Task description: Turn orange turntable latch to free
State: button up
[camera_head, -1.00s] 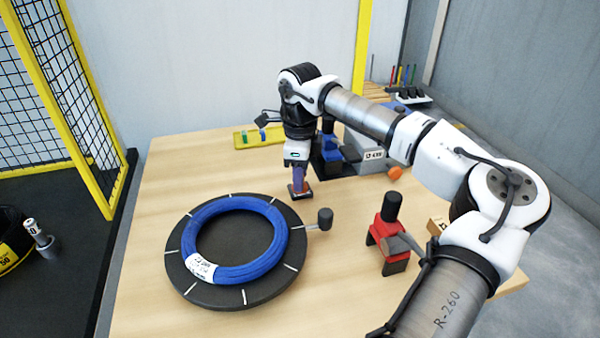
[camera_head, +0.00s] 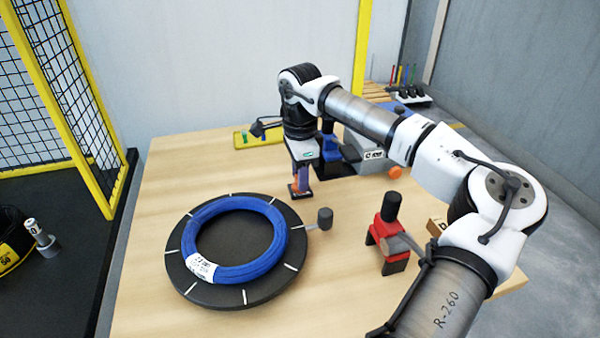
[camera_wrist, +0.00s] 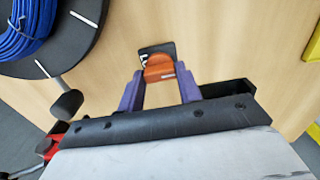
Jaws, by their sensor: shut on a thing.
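The orange latch (camera_wrist: 160,68) sits on a small dark base plate (camera_wrist: 153,50) beside the turntable. My gripper (camera_wrist: 160,84) points down at it, and its two purple fingers are closed on the latch from both sides. In the head view my gripper (camera_head: 300,187) stands just behind and right of the turntable, with the latch mostly hidden by the fingers. The dark round turntable (camera_head: 178,275) with white marks carries a blue coil (camera_head: 281,240) with a white label. A crank with a dark knob (camera_head: 325,218) sticks out at its right.
A red and black tool (camera_head: 391,235) stands on the table to the right. A grey machine with an orange knob (camera_head: 395,172) and a yellow tray (camera_head: 262,138) are behind. The table's left side is clear.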

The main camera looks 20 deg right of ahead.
jog(key=o, duration=1)
notch_tip(320, 180, up, 14)
jog(key=shift+f+b, duration=0.1)
jog(key=shift+b, duration=0.3)
